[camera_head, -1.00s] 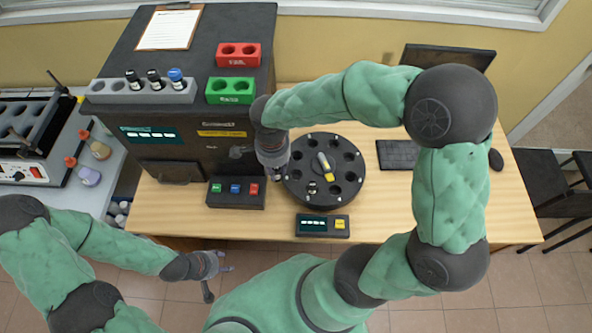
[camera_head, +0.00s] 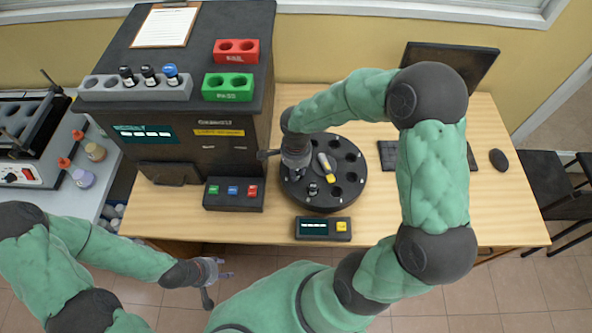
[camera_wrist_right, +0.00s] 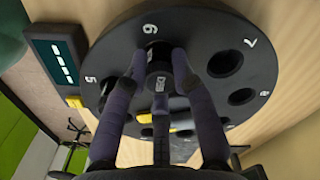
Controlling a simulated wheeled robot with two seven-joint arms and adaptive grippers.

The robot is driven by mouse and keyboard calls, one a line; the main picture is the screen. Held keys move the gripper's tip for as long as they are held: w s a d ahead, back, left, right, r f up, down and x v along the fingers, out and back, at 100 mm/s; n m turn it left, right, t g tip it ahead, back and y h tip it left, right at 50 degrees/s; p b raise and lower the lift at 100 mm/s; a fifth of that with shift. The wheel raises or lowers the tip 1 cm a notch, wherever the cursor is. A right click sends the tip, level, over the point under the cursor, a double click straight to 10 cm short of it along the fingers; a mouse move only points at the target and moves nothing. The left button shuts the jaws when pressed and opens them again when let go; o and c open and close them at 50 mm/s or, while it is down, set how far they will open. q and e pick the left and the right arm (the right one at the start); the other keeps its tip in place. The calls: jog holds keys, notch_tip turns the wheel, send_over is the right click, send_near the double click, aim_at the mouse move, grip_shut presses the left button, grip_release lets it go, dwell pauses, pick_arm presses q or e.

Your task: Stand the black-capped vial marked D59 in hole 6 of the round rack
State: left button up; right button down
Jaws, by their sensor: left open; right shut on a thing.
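My right gripper (camera_head: 298,176) is over the left part of the black round rack (camera_head: 349,203). In the right wrist view its fingers are shut around a black-capped vial (camera_wrist_right: 158,82), with a small white mark on the cap that seems to read D59. The vial is by the number 6 (camera_wrist_right: 150,29), lined up close to that hole (camera_wrist_right: 155,47). I cannot tell whether its lower end is in the hole. My left gripper (camera_head: 222,280) is open and empty in front of the desk.
A small dark and white item (camera_head: 313,189) sits at the rack's front left. The rack has a yellow and grey centre piece (camera_head: 326,165). A display box (camera_head: 323,228) and a three-button panel (camera_head: 233,194) stand near. A grey holder (camera_head: 100,92) carries several capped vials.

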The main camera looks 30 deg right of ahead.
jog(key=shift+r, duration=0.1)
jog(key=shift+f, duration=0.2)
jog(key=c, duration=1)
grip_release()
jog(key=shift+r, duration=0.1)
jog(key=shift+r, duration=0.15)
notch_tip(320, 180, up, 12)
jog(key=p, duration=0.3)
